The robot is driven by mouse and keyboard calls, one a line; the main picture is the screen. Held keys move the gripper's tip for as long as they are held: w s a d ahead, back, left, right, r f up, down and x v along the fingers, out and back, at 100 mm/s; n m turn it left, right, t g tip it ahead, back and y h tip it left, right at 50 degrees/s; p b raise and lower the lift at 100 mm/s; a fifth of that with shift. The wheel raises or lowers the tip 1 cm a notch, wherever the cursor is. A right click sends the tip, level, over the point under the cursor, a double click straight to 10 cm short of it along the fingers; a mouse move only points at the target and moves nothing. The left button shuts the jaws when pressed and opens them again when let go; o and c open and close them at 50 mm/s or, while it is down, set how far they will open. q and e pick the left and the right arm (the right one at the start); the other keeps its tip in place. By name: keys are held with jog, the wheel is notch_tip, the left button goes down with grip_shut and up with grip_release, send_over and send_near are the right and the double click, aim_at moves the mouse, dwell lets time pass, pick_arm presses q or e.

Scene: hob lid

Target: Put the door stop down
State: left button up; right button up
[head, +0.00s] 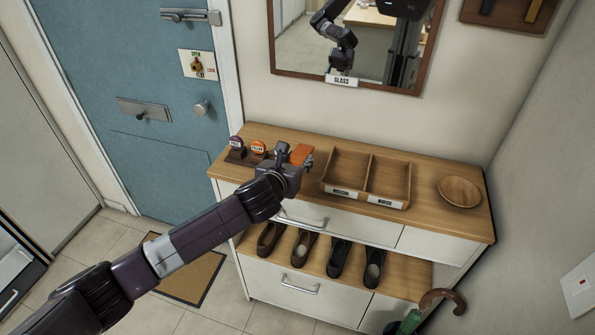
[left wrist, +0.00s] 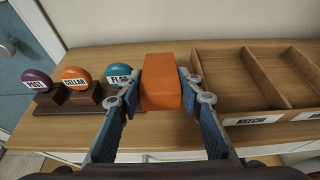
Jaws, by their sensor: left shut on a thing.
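The door stop is an orange block (head: 302,153), held over the wooden top of the shoe cabinet. In the left wrist view the door stop (left wrist: 160,82) sits between the two blue finger pads. My left gripper (head: 296,157) is shut on it, with a finger on each side. I cannot tell whether its underside touches the cabinet top (head: 425,215). My right gripper is out of view.
Labelled round knobs on a dark stand (left wrist: 75,100) are close left of the door stop. A two-compartment wooden tray (left wrist: 225,85) is close on the right. A wooden bowl (head: 459,191) stands further right. Shoes (head: 305,248) fill the shelf below.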

pick_arm(q)
jog(key=shift+s+d+f, duration=0.1)
jog(key=shift+s+f, duration=0.05)
jog(key=shift+f, duration=0.1)
notch_tip(320, 180, down, 4)
jog(key=shift+r, duration=0.25)
jog(key=shift+f, duration=0.35)
jog(key=o, duration=1)
jog(key=shift+f, duration=0.1)
